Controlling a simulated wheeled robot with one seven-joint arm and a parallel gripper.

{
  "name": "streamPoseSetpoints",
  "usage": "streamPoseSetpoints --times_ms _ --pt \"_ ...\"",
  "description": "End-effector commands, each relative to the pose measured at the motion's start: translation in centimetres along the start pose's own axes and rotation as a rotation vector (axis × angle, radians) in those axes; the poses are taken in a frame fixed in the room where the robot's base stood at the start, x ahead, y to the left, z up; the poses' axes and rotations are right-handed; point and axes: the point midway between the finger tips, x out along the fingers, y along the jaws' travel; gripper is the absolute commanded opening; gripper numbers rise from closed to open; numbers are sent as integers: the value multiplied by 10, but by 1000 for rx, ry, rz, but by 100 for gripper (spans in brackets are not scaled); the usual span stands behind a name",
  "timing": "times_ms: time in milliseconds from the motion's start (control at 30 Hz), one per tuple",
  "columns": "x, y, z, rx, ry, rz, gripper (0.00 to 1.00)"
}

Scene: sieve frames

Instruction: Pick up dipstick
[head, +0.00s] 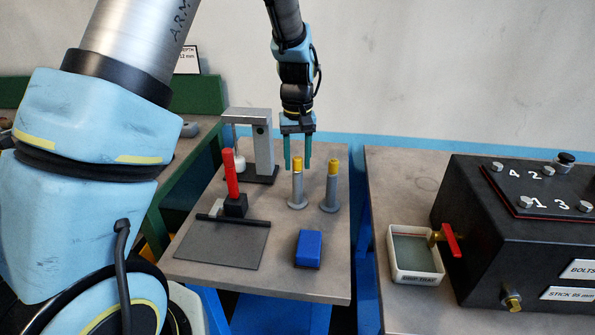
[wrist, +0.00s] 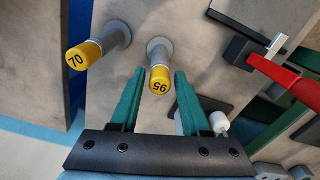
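Two grey sticks with yellow caps stand upright on the table. In the wrist view one cap reads 95 (wrist: 159,80) and the other reads 70 (wrist: 83,56). In the head view the 95 stick (head: 297,190) is on the left and the 70 stick (head: 331,190) on the right. My gripper (head: 297,167) points down, open and empty, with its green fingertips around the height of the 95 cap. In the wrist view my gripper (wrist: 159,73) has its two fingers on either side of the 95 cap, with gaps showing. Contact is not visible.
A red-handled tool (head: 231,180) and a grey stand (head: 263,145) are left of the sticks. A blue block (head: 309,248) lies in front. On the right table are a drip tray (head: 394,268) and a black box (head: 480,250) labelled "STICK 95 mm".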

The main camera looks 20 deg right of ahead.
Motion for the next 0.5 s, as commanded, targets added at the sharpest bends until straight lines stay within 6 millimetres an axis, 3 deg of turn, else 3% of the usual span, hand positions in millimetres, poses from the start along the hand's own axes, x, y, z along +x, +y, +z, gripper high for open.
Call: streamPoseSetpoints --times_ms 33,367,500 --pt "0 0 0 0 0 0 39" --pt "0 0 0 0 0 0 2" --pt "0 0 0 0 0 0 0"
